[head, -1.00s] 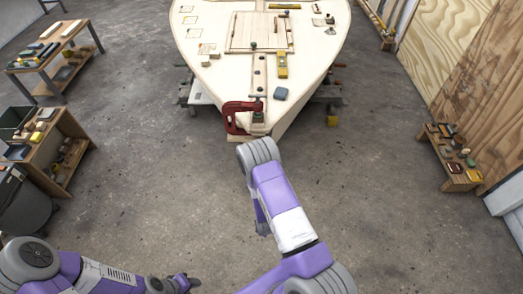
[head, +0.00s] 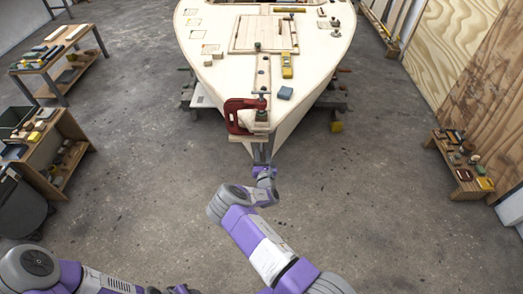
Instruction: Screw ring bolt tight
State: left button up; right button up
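The pale plywood hull (head: 220,75) has its pointed bow toward me. A red C-clamp (head: 232,117) grips the bow tip, with a dark metal screw (head: 262,103) beside it. I cannot make out a ring bolt clearly at this size. My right gripper (head: 262,150) points away from me at the front end of the bow, just below the clamp. Its grey fingers overlap the bow's front edge, and whether they hold anything is too small to tell. My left gripper (head: 180,290) is low at the bottom edge, partly cut off, well away from the hull.
A yellow tool (head: 287,66) and a blue-grey block (head: 285,93) lie on the deck. Wooden benches with tools stand at the left (head: 55,150), and a low one (head: 462,165) at the right.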

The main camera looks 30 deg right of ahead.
aim_at(261, 148)
jog(key=shift+b+x, duration=0.55)
jog(key=shift+x, duration=1.55)
jog(key=shift+c, duration=0.3)
